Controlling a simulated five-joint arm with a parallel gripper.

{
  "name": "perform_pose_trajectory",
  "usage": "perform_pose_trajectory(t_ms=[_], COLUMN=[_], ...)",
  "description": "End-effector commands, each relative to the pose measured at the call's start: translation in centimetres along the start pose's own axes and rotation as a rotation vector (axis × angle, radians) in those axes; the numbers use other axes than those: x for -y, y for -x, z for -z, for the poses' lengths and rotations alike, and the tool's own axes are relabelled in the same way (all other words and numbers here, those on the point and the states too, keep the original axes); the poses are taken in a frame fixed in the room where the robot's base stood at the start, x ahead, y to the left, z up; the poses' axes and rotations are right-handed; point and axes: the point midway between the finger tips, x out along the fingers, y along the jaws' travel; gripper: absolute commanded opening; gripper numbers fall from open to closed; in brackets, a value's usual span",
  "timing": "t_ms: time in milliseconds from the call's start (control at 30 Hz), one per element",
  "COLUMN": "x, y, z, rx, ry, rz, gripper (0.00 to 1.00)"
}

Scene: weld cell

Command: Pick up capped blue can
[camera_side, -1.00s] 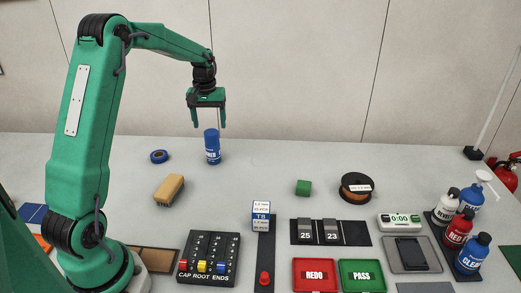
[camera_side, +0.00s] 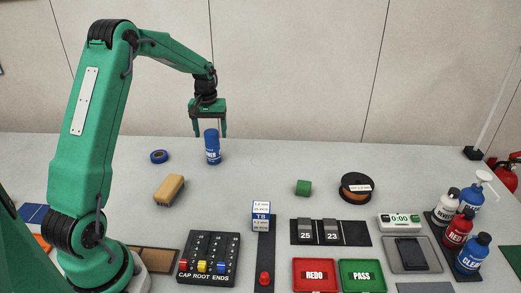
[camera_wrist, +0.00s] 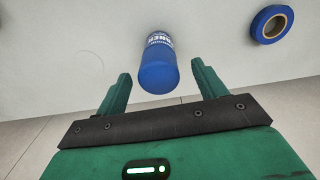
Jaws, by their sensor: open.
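The capped blue can (camera_side: 213,150) stands upright toward the back of the table, with a blue cap and a white-lettered label. My green gripper (camera_side: 210,133) is open above it, its fingertips at about the height of the cap in the side view. In the wrist view the can (camera_wrist: 158,65) shows between and just beyond the two fingertips of my gripper (camera_wrist: 160,78). Neither finger clearly touches it.
A roll of blue tape (camera_side: 159,156) lies left of the can, and it also shows in the wrist view (camera_wrist: 260,22). A tan block (camera_side: 169,190) is in front.

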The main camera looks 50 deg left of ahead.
Motion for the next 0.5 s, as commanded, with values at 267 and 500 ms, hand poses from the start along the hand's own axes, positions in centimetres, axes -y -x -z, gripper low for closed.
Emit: perform_pose_trajectory(t_ms=[267, 500], x=[-0.1, -0.1], y=[-3.3, -4.3], z=[0.0, 0.0], rx=[0.004, 0.001], ry=[0.000, 0.000], rz=[0.001, 0.000], gripper=[0.70, 0.70])
